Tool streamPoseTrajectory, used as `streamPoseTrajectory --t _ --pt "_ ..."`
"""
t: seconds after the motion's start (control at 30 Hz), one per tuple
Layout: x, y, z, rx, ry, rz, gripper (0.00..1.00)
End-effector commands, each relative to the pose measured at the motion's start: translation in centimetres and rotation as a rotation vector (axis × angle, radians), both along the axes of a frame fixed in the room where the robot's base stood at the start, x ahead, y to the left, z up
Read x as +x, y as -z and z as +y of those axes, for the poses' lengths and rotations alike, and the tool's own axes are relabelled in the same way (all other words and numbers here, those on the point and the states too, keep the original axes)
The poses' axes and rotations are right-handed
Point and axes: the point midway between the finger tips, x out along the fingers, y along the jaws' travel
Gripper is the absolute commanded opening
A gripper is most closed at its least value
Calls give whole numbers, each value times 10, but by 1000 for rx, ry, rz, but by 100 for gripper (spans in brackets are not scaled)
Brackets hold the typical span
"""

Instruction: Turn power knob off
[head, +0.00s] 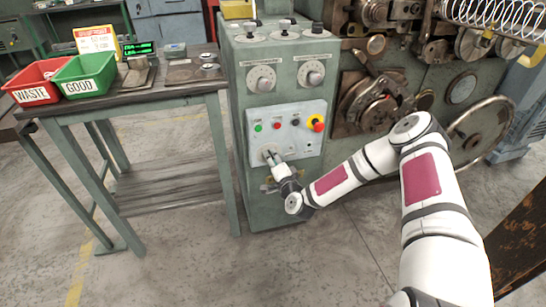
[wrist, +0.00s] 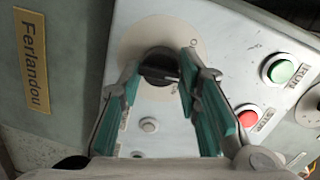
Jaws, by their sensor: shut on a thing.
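The black power knob (wrist: 158,68) sits on a round pale plate (wrist: 150,38) on the machine's control panel (head: 300,133). An "O" mark shows on the plate to the knob's upper right in the wrist view. My gripper (wrist: 160,68) has its teal-padded fingers on either side of the knob and is shut on it. In the head view my gripper (head: 270,156) is at the panel's lower left and mostly hides the knob.
The green RUN button (wrist: 281,71) and red STOP button (wrist: 247,117) are right of the knob in the wrist view. A red emergency knob (head: 318,125) is on the panel's right. A table (head: 180,92) with red and green bins stands to the left.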

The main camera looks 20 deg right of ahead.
Motion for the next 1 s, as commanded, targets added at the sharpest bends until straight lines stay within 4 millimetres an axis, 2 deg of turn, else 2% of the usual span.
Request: streamPoseTrajectory --t 0.03,0.5,0.7,1.0 --pt "1 -6 2 -49 -3 -7 3" --pt "2 -7 4 -465 -2 -9 3" --pt "2 -6 4 -589 0 -9 3" --pt "2 -5 5 -687 -1 -9 3"
